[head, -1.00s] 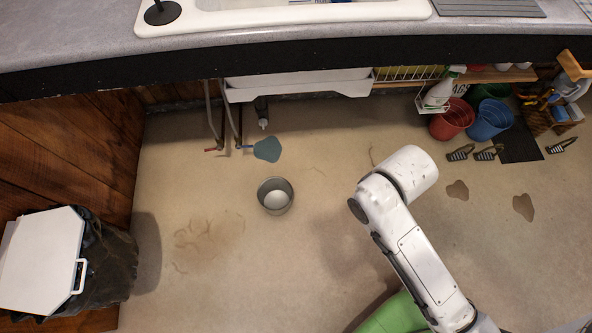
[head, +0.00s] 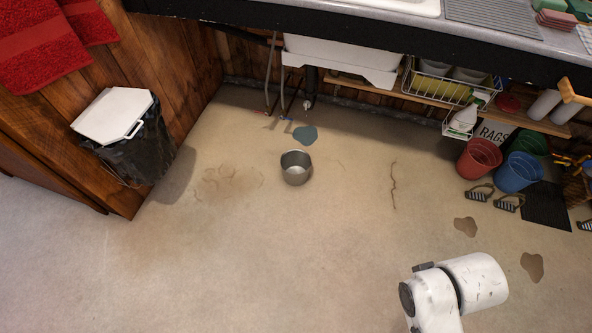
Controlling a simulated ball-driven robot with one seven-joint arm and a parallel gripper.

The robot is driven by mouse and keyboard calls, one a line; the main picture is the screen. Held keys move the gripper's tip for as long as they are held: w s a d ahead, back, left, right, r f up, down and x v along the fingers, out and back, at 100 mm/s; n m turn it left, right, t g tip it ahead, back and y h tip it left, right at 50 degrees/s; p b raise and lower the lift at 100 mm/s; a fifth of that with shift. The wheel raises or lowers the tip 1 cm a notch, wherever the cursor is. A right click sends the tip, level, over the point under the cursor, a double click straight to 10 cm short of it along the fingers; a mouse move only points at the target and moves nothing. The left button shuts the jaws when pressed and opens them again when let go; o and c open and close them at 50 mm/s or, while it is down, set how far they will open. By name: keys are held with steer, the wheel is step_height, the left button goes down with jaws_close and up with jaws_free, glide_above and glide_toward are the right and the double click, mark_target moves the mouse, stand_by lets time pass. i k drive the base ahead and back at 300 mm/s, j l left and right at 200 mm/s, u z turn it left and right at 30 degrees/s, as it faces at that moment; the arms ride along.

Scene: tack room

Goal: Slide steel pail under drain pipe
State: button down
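The steel pail (head: 296,168) stands upright on the floor, open at the top and apparently empty. The dark drain pipe (head: 310,88) comes down from under the white sink basin (head: 340,60), behind and slightly right of the pail. A blue puddle-like patch (head: 305,135) lies on the floor between the pail and the pipe. The pail is not under the pipe. My white arm shows at the lower right, well apart from the pail. My gripper is not visible in the head view.
A lidded bin (head: 125,135) stands at the left by the wood panel. Brown patches (head: 466,226) mark the floor. The floor around the pail is clear.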

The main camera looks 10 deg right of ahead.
mark_target(295, 164)
steer(key=i+j+z, duration=0.15)
steer(key=i+j, duration=0.15)
steer(key=i+j+z, duration=0.1)
steer(key=j, duration=0.4)
steer(key=i+j+z, duration=0.15)
steer(key=i+j, duration=0.2)
steer(key=i+j+z, duration=0.15)
steer(key=j, duration=0.45)
steer(key=i+j+z, duration=0.1)
steer(key=i+j, duration=0.15)
steer(key=j, duration=0.25)
steer(key=i+j+z, duration=0.15)
steer(key=j, duration=0.35)
steer(key=i+j+z, duration=0.1)
steer(key=j, duration=0.4)
steer(key=i+j+z, duration=0.15)
steer(key=j, duration=0.4)
